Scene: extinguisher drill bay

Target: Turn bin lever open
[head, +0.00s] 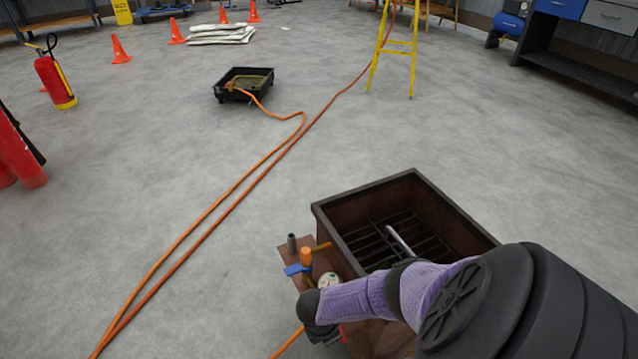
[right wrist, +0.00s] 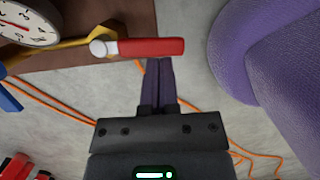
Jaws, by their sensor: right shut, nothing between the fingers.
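The bin (head: 335,222) is a dark brown open metal box with a grate inside, at the lower right of the head view. A lever with a red grip (right wrist: 150,47) sits beside the bin on a yellow pipe, lying crosswise in the right wrist view. My right gripper (right wrist: 159,64) is shut and empty, its fingertips right at the near edge of the red grip; I cannot tell whether they touch. In the head view the right gripper is mostly hidden by my arm. My left gripper is not in view.
A round gauge (head: 328,281), a blue handle (head: 297,269) and an orange cap (head: 305,257) sit on the bin's left side. Orange hoses (head: 215,210) cross the floor. A black tray (head: 238,78), yellow ladder (head: 391,50) and extinguisher (head: 53,78) stand farther off. Much floor is clear.

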